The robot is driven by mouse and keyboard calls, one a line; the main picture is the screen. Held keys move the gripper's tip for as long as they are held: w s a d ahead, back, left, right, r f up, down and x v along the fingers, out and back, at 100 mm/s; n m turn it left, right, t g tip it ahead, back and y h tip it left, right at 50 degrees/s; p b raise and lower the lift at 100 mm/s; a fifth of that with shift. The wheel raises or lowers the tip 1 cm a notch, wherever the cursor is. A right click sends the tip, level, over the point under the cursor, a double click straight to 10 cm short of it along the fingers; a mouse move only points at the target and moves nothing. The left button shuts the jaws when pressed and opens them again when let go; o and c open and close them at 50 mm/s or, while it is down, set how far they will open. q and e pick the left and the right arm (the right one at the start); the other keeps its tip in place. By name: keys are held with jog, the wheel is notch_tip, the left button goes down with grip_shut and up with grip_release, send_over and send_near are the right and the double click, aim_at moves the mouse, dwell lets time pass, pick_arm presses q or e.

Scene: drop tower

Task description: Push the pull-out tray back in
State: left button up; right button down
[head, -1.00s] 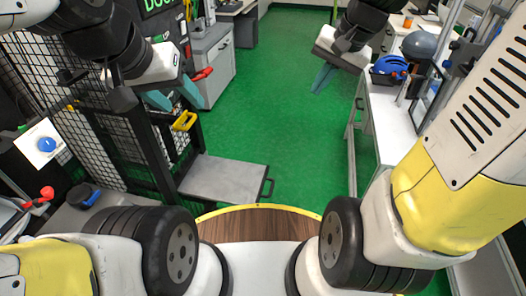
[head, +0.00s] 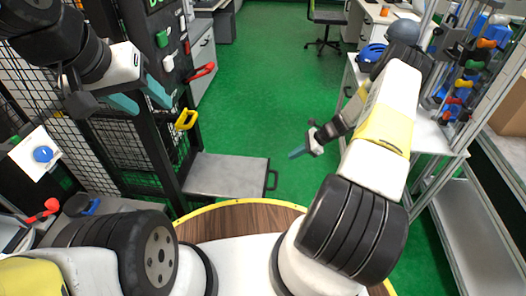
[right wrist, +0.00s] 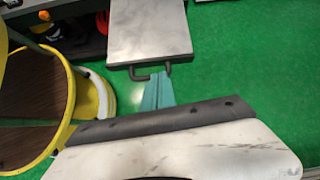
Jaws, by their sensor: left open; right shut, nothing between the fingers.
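The pull-out tray (head: 226,176) is a flat grey plate with a dark handle (head: 271,180) at its right end. It sticks out from the black mesh cage over the green floor. In the right wrist view the tray (right wrist: 150,32) and its handle (right wrist: 150,71) show at the top. My right gripper (head: 293,154) is shut and empty, right of the handle and apart from it in the head view. In the right wrist view its teal fingertips (right wrist: 158,82) appear close to the handle; whether they touch is unclear. My left gripper (head: 152,101) is open and empty, beside the cage front.
A yellow handle (head: 187,120) and a red handle (head: 201,72) stick out from the cage post. My round wooden base top lies below the tray. Green floor right of the tray is clear.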

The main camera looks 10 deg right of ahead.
jog(key=m, duration=0.1)
send_near(275, 171)
jog(key=s+r, duration=0.2)
jog(key=x, duration=1)
jog(key=shift+a+r, duration=0.2)
jog(key=shift+a, duration=0.05)
